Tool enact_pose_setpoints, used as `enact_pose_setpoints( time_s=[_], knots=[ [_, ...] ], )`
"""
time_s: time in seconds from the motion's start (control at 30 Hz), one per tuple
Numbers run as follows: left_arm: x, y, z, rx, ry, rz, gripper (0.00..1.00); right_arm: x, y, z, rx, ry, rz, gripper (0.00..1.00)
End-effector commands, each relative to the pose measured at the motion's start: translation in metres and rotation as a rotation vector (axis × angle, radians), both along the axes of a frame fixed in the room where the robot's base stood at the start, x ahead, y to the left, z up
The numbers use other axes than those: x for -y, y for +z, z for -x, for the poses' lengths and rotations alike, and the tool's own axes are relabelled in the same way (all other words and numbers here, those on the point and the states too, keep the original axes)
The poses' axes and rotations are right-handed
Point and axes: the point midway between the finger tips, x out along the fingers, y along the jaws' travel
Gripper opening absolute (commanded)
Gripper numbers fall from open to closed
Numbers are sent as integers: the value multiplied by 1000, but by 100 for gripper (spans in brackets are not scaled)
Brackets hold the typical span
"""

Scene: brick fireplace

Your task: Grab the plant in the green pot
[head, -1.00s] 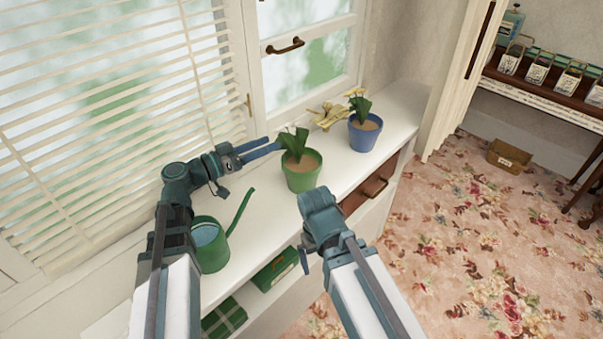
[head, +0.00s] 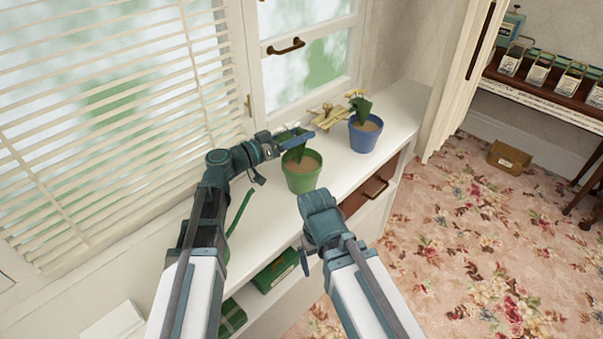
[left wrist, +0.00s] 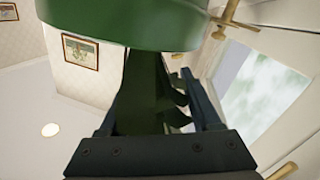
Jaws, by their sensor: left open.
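The green pot (head: 302,178) with its leafy plant (head: 297,153) stands upright on the white sill. In the left wrist view the pot (left wrist: 120,25) fills the top, and dark leaves (left wrist: 145,95) hang between the two fingers. My left gripper (head: 302,139) is open, with its fingers at the leaves above the pot rim and nothing clamped. It partly hides the leaves in the head view. My right arm's end (head: 320,215) is in front of the shelf, just below the green pot; its jaw state is unclear.
A blue pot (head: 364,136) with a yellow-flowered plant stands right of the green one. A yellowish ornament (head: 326,116) is behind, between them. A green watering can spout (head: 241,212) shows beside my left arm. The window (head: 311,80) is close behind the sill.

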Motion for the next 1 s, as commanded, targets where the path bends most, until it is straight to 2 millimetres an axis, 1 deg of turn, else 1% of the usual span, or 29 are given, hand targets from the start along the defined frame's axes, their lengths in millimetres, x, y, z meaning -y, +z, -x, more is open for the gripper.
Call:
enact_pose_setpoints(
  time_s=[0.03, 0.1, 0.27, 0.3, 0.37, 0.4, 0.47, 0.5, 0.63, 0.67, 1.0],
  knots=[
    [6, 0, -4, 0, -2, 0, 64, 0, 0, 0, 0, 0, 0, 99],
    [8, 0, -6, 0, -1, 0, 64, 0, 0, 0, 0, 0, 0, 99],
    [8, 0, -5, 0, 0, 0, 64, 0, 0, 0, 0, 0, 0, 99],
    [8, 0, -5, 0, 0, 0, 61, 0, 0, 0, 0, 0, 0, 99],
    [8, 0, -5, 0, 0, 0, 50, 0, 0, 0, 0, 0, 0, 99],
    [8, 0, -5, 0, 0, 0, 43, 0, 0, 0, 0, 0, 0, 99],
    [8, 0, -5, 0, 0, 0, 32, 0, 0, 0, 0, 0, 0, 99],
    [8, 0, -5, 0, 0, 0, 25, 0, 0, 0, 0, 0, 0, 99],
    [8, 0, -5, 0, 0, 0, 2, 0, 0, 0, 0, 0, 0, 99],
    [8, 0, -5, 0, 0, 0, 0, 0, 0, 0, 0, 0, 0, 99],
    [8, 0, -5, 0, 0, 0, 0, 0, 0, 0, 0, 0, 0, 99]
  ],
)
